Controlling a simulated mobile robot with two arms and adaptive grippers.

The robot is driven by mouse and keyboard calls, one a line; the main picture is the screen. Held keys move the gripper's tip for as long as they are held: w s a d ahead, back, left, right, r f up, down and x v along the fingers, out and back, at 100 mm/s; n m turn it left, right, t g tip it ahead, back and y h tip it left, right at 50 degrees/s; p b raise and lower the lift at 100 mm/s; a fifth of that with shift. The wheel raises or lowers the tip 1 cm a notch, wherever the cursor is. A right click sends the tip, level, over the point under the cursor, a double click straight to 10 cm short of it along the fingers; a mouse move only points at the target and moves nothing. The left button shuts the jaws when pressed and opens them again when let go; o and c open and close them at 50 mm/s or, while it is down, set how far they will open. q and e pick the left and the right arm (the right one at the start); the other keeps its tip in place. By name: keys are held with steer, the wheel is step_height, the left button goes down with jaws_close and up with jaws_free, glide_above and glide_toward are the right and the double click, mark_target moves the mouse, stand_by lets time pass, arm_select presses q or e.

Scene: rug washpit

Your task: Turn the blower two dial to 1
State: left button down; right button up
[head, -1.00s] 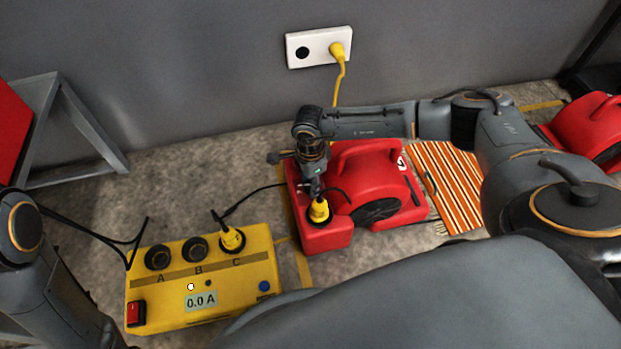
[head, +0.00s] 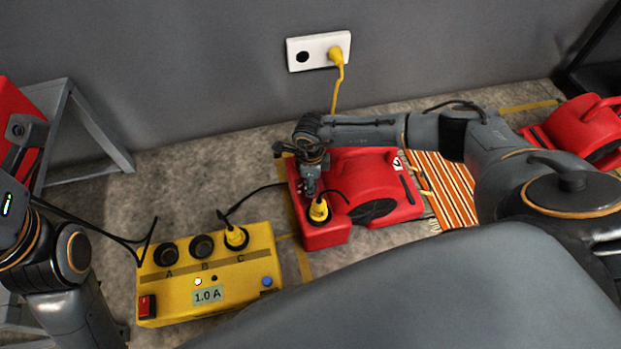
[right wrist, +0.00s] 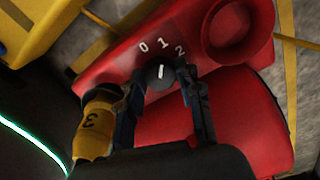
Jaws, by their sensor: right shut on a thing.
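The red blower (head: 375,178) marked 2 stands on the floor near the wall. Its dark dial (right wrist: 160,75) shows in the right wrist view, below the printed 0, 1 and 2. The dial's white mark points up, roughly at the 1. My right gripper (right wrist: 160,90) is shut on the dial, one finger on each side. In the head view my right gripper (head: 310,188) is over the blower's left end and hides the dial. My left arm is at the left edge; its gripper's fingers cannot be made out clearly.
The yellow power box (head: 225,285) reads 1.0 A with a green light. A wall socket (head: 304,56), striped rug (head: 445,180) and another red blower (head: 585,130) are around.

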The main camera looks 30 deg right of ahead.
steer(key=o, duration=1.2)
steer(key=shift+c, duration=0.2)
step_height(320, 180, up, 12)
